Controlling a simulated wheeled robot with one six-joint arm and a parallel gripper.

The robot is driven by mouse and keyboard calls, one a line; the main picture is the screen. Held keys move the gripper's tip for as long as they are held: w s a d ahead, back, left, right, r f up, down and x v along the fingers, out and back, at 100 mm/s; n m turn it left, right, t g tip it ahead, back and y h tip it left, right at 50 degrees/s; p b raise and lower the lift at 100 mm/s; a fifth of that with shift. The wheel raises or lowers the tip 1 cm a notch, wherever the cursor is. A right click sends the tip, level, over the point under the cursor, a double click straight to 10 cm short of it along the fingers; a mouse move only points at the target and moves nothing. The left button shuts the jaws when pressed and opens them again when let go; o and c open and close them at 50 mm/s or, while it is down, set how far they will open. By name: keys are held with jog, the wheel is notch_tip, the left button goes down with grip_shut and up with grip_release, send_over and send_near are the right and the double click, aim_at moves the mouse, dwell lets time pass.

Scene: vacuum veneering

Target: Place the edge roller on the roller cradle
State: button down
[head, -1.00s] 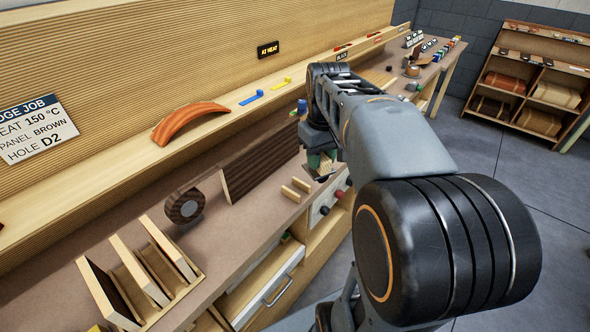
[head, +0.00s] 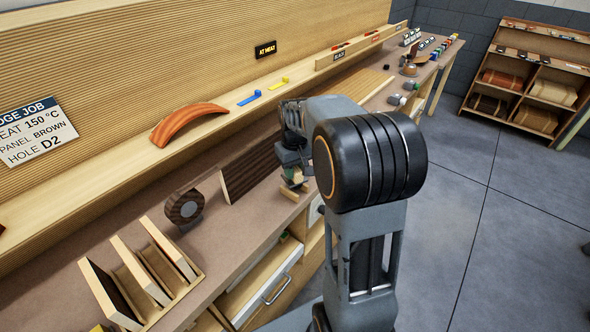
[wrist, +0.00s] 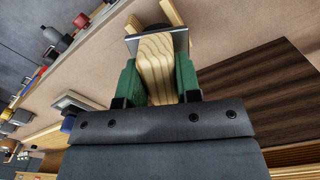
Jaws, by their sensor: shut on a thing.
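My gripper (wrist: 157,78) is shut on the pale wooden handle of the edge roller (wrist: 157,62), which sits between its green finger pads. A grey metal part (wrist: 178,42) crosses the far end of the handle; the roller itself is not clearly visible. Two pale wooden rails, which look like the roller cradle (wrist: 173,12), show just beyond that end. In the head view my gripper (head: 293,174) is low over the bench, close above the cradle (head: 289,194). My arm partly hides this spot, and I cannot tell whether roller and cradle touch.
A dark wood panel (head: 249,172) stands left of the gripper, with a round dark edging coil (head: 184,207) beside it. A slotted wooden rack (head: 140,275) is at the bench's near end. An open drawer (head: 268,286) sticks out below. Bare bench lies between.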

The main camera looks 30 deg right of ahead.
aim_at(295, 168)
jog(key=shift+f, duration=0.3)
jog(key=shift+f, duration=0.3)
jog(key=c, duration=0.8)
grip_release()
jog(key=shift+r, duration=0.1)
notch_tip(295, 168, up, 12)
jog(key=s+a+f+t, duration=0.2)
jog(key=s+a+f, duration=0.1)
jog(key=s, duration=0.5)
jog(key=s+a+f+t, duration=0.1)
jog(key=s+a+f, duration=0.3)
jog(key=s+a, duration=0.2)
jog(key=shift+s+a+t, duration=0.3)
jog(key=shift+s+t, duration=0.1)
jog(key=shift+s, duration=0.45)
